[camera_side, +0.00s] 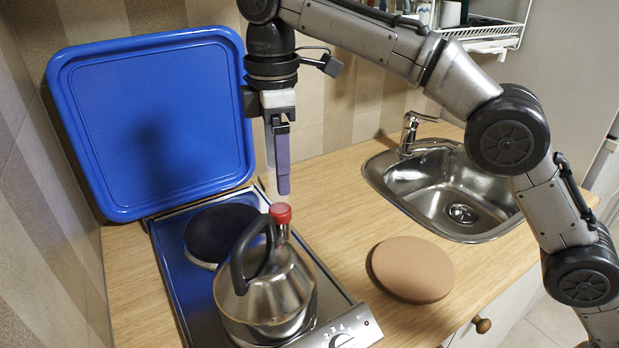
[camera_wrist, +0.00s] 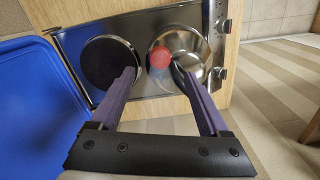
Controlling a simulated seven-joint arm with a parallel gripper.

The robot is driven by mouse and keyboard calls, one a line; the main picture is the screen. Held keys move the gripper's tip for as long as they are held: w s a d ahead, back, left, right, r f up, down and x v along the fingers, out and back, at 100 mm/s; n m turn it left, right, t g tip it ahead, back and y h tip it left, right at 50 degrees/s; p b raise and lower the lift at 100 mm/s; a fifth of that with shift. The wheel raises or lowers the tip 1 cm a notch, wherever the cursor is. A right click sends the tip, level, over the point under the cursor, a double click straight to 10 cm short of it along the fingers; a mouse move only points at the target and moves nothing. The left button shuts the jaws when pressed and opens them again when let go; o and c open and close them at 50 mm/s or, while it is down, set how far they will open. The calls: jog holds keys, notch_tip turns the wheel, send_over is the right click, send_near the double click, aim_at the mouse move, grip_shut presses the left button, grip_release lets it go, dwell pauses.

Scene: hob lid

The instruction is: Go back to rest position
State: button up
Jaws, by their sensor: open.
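My gripper (camera_side: 279,170) hangs from the arm above the hob, pointing down. In the wrist view its two purple fingers (camera_wrist: 160,78) are spread apart with nothing between them but the view of the hob below. In the side view a steel kettle (camera_side: 268,292) with a black handle and a red spout cap stands on the front of the hob (camera_side: 172,262). My fingers are above and apart from the red cap. The kettle (camera_wrist: 190,45) also shows in the wrist view, partly behind the right finger. The blue lid (camera_side: 150,120) stands open against the wall.
A dark round hotplate (camera_side: 215,232) at the back of the hob is bare. A round brown board (camera_side: 412,268) lies on the wooden counter (camera_side: 335,225). A steel sink (camera_side: 450,195) with a tap (camera_side: 412,130) is at the right. A white rack (camera_side: 490,35) is behind my arm.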

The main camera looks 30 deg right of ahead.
jog(key=shift+d, duration=0.1)
jog(key=s+d+r+m+t, duration=0.1)
jog(key=s+d+r, duration=0.2)
jog(key=d+r, duration=0.35)
jog(key=s+d+r+m+t, duration=0.1)
jog(key=s+d+r+m, duration=0.15)
jog(key=d+r, duration=0.4)
jog(key=s+d+m+t, duration=0.1)
jog(key=s+d+m, duration=0.1)
jog(key=s+d, duration=0.6)
jog(key=s+d+f+m+t, duration=0.2)
jog(key=s+d+f+m, duration=0.35)
jog(key=s+f, duration=0.45)
jog(key=s+d+f+m, duration=0.1)
jog(key=s+f+m, duration=0.3)
jog(key=f, duration=0.7)
jog(key=shift+s+d+t, duration=0.15)
jog(key=shift+s+t, duration=0.15)
jog(key=shift+s, duration=0.2)
jog(key=shift+c, duration=0.3)
